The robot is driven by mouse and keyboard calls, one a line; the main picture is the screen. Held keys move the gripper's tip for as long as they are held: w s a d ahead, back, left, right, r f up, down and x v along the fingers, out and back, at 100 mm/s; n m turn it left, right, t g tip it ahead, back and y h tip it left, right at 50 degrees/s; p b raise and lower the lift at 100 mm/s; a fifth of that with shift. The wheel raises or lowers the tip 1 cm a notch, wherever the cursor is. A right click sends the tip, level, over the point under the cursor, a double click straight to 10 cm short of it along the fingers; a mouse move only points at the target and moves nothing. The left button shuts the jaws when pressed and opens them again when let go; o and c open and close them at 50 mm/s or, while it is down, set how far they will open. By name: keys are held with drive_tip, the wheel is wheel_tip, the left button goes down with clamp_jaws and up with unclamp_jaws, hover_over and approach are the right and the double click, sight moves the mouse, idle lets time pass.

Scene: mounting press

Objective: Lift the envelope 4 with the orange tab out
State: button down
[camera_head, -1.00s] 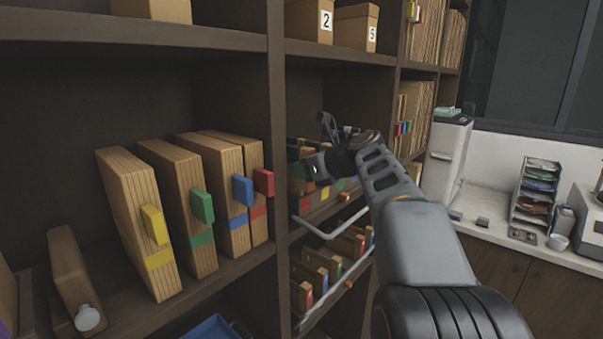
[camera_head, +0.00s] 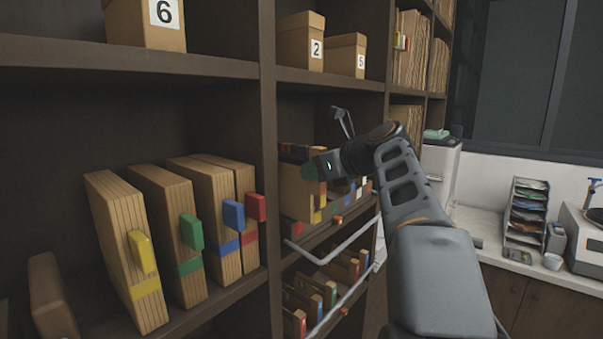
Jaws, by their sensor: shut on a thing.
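My gripper (camera_head: 311,170) is at the middle shelf bay right of the upright, at the end of my arm reaching in from the right. It is shut on a tan envelope (camera_head: 297,194), whose broad face shows just below the fingers. The gripper covers its upper edge, so I cannot make out its tab or number. Coloured marks, red and yellow, show at its right edge. Other tabbed envelopes stand close around it in the pull-out row, partly hidden by my gripper. A small orange spot (camera_head: 338,220) shows on the row's front edge.
Large tan folders with yellow (camera_head: 141,253), green (camera_head: 192,232), blue (camera_head: 234,215) and red (camera_head: 255,207) tabs stand left of the upright. A pale rail (camera_head: 330,252) runs below my gripper. Numbered boxes (camera_head: 301,42) sit above. A counter with a paper rack (camera_head: 527,213) is at right.

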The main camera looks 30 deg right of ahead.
drive_tip(key=s+d+b, duration=0.2)
drive_tip(key=s+d, duration=0.3)
drive_tip(key=s, duration=0.6)
drive_tip(key=shift+s, duration=0.3)
drive_tip(key=shift+d, duration=0.1)
